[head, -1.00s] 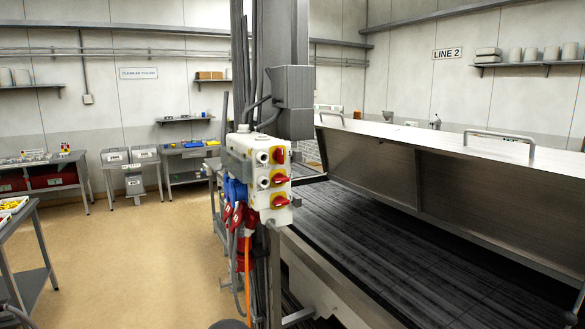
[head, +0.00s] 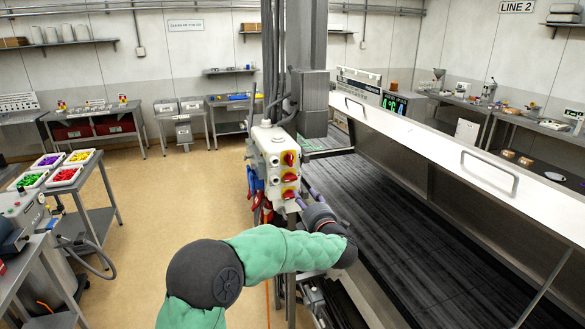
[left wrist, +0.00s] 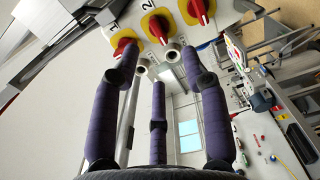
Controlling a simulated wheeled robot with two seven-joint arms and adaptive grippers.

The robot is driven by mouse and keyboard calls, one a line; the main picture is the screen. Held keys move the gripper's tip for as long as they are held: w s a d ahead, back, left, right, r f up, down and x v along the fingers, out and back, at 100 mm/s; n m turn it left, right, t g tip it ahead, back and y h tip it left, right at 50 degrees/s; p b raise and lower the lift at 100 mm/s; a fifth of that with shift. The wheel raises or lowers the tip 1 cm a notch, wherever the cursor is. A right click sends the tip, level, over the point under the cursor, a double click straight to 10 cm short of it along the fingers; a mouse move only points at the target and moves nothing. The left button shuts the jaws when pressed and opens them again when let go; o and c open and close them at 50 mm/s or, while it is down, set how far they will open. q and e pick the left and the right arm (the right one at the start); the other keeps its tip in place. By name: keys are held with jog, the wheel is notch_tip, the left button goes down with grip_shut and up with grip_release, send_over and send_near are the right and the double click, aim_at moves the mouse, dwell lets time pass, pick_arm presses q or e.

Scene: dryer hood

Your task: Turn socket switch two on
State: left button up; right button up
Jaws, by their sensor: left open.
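The white socket box (head: 268,143) hangs on the post, with three red rotary switches on yellow plates. Switch two (head: 289,177) is the middle one; in the left wrist view (left wrist: 158,28) it shows beside the printed 2. Switch one (left wrist: 123,46) is to its left there, by the printed 1, and a third switch (left wrist: 198,10) is to its right. My left gripper (head: 303,198) is just below and right of the switches. In the left wrist view its purple fingers (left wrist: 160,72) are spread and empty, pointing toward the box; the left fingertip overlaps switch one's plate. Contact cannot be told.
Blue and red plugs (head: 253,184) hang at the box's left side. The dark conveyor (head: 390,235) with its steel hood (head: 450,145) lies to the right. A table with coloured bins (head: 85,185) stands at left. The floor (head: 200,200) between is clear.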

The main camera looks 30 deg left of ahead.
aim_at(291, 179)
pick_arm(q)
jog(key=shift+n, duration=0.3)
jog(key=p+x, duration=0.1)
jog(key=x, duration=0.2)
jog(key=p+x, duration=0.1)
jog(key=x, duration=0.3)
jog(key=r+p+x, duration=0.1)
jog(key=x, duration=0.3)
jog(key=shift+s+a, duration=0.25)
jog(key=shift+a, duration=0.05)
grip_shut()
